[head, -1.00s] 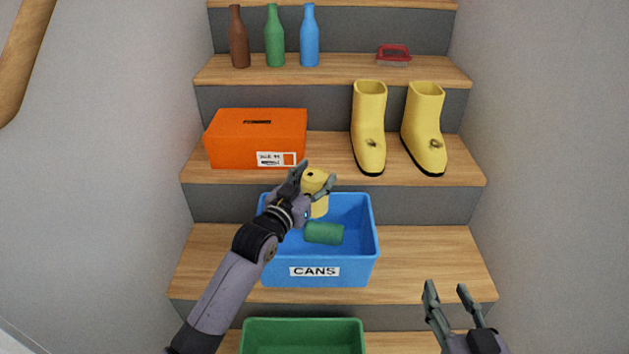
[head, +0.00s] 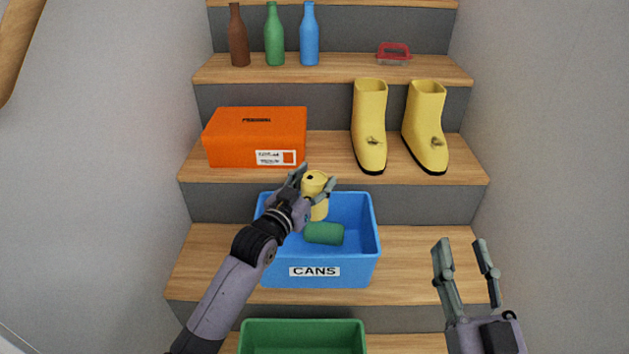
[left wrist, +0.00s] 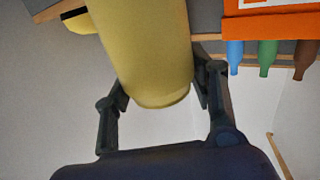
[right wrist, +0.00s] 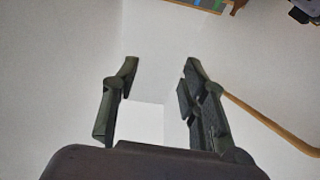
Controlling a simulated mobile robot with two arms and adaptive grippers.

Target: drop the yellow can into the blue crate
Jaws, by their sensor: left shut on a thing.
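The yellow can (head: 317,208) is upright between the fingers of my left gripper (head: 316,180), which is shut on it. In the head view they are over the back part of the blue crate (head: 360,268). I cannot tell whether the can's bottom touches the crate floor. The crate carries a "CANS" label and holds a green can (head: 324,233) lying on its side. In the left wrist view the yellow can (left wrist: 150,50) fills the space between the fingers. My right gripper (head: 463,256) is open and empty at the lower right, apart from everything.
A green crate (head: 303,323) stands on the step below. An orange box (head: 257,135) and yellow boots (head: 369,125) stand on the step behind. Several bottles (head: 274,40) and a red-lidded container (head: 394,54) are higher up. The step right of the blue crate is clear.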

